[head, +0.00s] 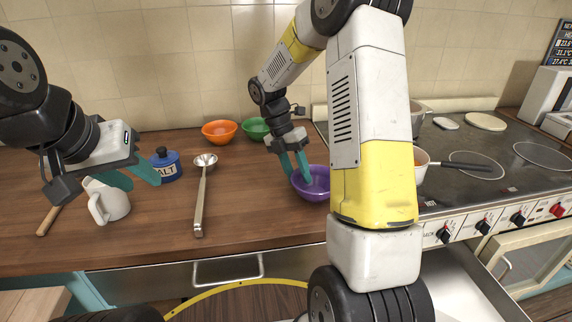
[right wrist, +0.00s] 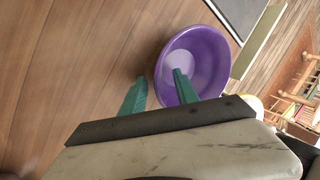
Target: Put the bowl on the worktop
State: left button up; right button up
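The purple bowl (head: 318,184) appears to rest upright on the wooden worktop (head: 250,222), just left of the hob; my right arm hides its right side. My right gripper (head: 294,166) points down at the bowl's left rim with its fingers apart. In the right wrist view one green finger reaches inside the bowl (right wrist: 209,62) and the other is outside the rim, with a gap between it and the wall. My left gripper (head: 142,179) is open and empty, above the worktop by the white mug.
A white mug (head: 112,205), blue salt pot (head: 166,166) and ladle (head: 201,195) stand or lie on the left. An orange bowl (head: 219,131) and green bowl (head: 255,129) are at the back. The hob (head: 490,150) with a pan (head: 422,160) is right.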

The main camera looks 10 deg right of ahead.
jog(key=v, duration=0.7)
jog(key=shift+r, duration=0.4)
jog(key=shift+w+a, duration=0.1)
grip_shut()
dwell(1.1)
